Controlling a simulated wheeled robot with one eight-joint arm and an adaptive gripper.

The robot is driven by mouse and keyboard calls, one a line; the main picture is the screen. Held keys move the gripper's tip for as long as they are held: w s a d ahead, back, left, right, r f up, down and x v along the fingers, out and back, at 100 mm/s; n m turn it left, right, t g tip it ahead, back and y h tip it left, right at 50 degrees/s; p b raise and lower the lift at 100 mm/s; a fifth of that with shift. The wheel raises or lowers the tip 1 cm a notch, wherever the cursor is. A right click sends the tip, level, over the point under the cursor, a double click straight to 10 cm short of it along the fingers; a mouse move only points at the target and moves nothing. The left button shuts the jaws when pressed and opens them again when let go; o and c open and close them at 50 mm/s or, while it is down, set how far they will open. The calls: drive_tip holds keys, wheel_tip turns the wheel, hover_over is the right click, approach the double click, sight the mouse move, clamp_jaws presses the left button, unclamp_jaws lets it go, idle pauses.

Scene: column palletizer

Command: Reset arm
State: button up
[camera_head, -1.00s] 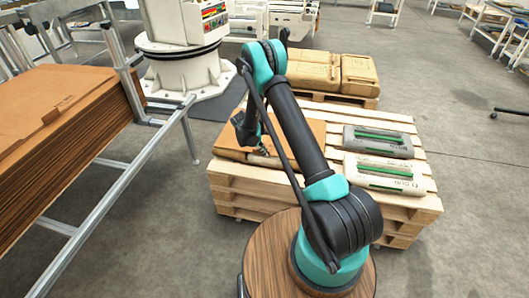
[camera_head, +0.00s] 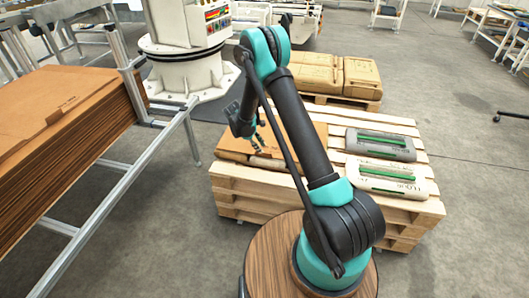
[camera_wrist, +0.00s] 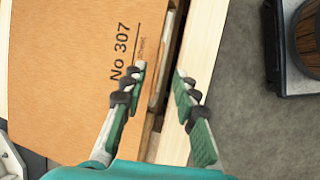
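My gripper (camera_wrist: 160,82) shows in the wrist view with its two green-padded fingers apart and nothing between them. It is above the edge of a brown cardboard sheet (camera_wrist: 75,60) marked "No 307", which lies on the wooden pallet stack (camera_wrist: 205,40). In the head view my arm rises from its round base and bends down at the left, with the gripper (camera_head: 258,140) partly hidden above the cardboard sheet (camera_head: 236,146). How far the fingertips are above the sheet is hard to tell.
Two bags with green stripes, one grey (camera_head: 380,144) and one white (camera_head: 387,178), lie on the right of the pallet stack (camera_head: 300,196). Brown sacks (camera_head: 335,75) lie on a pallet behind. A metal frame holds stacked cardboard (camera_head: 65,110) at left. Open floor (camera_head: 475,190) lies at right.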

drive_tip(key=shift+v, duration=2.3)
drive_tip(key=s+d+r+m+y, duration=0.1)
drive_tip(key=s+d+r+m, duration=0.2)
drive_tip(key=s+d+r, duration=0.4)
drive_tip(key=s+d+r+m+y, duration=0.2)
drive_tip(key=s+d+r+m, duration=0.15)
drive_tip(key=s+r, duration=0.45)
drive_tip(key=s+d+r+m+t+y, duration=0.1)
drive_tip(key=s+d+m, duration=0.1)
drive_tip(key=s, duration=0.8)
drive_tip(key=s+d+r+m+t+y, duration=0.1)
drive_tip(key=s+d+m, duration=0.2)
drive_tip(key=s, duration=0.7)
drive_tip(key=shift+d+r+m+t, duration=0.15)
drive_tip(key=shift+r+m+t, duration=0.2)
drive_tip(key=shift+m, duration=0.8)
drive_tip(key=shift+s, duration=0.1)
drive_tip(key=shift+c, duration=0.3)
